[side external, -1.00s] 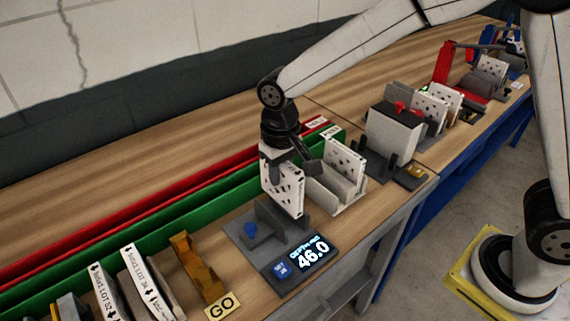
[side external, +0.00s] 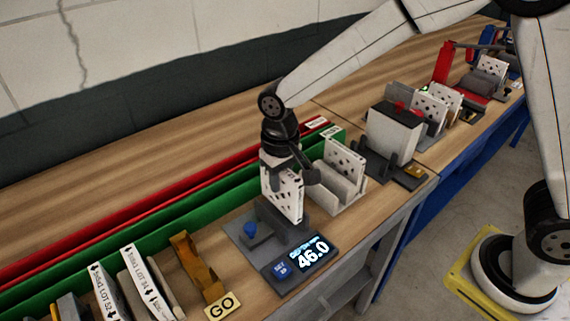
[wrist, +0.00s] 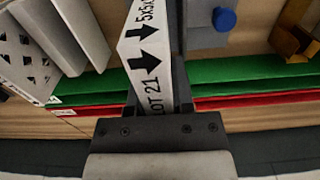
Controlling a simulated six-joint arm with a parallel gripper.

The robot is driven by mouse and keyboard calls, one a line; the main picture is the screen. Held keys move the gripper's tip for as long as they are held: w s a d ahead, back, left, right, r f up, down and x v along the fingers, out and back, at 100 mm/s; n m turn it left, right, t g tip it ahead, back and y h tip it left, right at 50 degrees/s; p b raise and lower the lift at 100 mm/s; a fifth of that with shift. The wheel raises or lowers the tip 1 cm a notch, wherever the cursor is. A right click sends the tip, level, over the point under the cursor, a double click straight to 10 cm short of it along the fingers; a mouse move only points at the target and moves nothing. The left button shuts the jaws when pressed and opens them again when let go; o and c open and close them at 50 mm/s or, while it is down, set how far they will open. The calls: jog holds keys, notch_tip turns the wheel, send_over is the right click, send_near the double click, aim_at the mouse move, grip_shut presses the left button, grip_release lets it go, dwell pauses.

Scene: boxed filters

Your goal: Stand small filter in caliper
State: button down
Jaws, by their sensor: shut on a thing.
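The small filter (side external: 285,195) is a white block with dark holes in its face, held upright in the side external view. My gripper (side external: 290,168) is shut on its upper part. The caliper (side external: 240,228) is a grey fixture with a blue knob and a display (side external: 312,252) reading 46.0. The filter's lower part is down at the caliper's grey blocks; whether its bottom edge touches the base is hidden. In the wrist view, the filter's edge (wrist: 146,50), with arrows and "LOT 21", shows between my gripper's fingers (wrist: 158,85).
A grey rack (side external: 340,190) with another white filter stands close to the right. An orange GO gauge (side external: 195,265) and several labelled filters stand to the left. Green (side external: 215,180) and red rails (side external: 200,168) run behind. A white box (side external: 393,132) stands further right.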

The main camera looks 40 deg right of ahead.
aim_at(281, 196)
jog(key=shift+f, duration=2.55)
dwell(1.1)
jog(key=shift+c, duration=2)
grip_release()
jog(key=shift+r, duration=0.1)
jog(key=shift+r, duration=3.85)
jog(key=s+d+f+t, duration=0.2)
jog(key=s+d+f, duration=0.1)
jog(key=s+d, duration=0.9)
jog(key=d, duration=0.4)
jog(key=shift+f+t, duration=0.2)
jog(key=shift+t, duration=0.1)
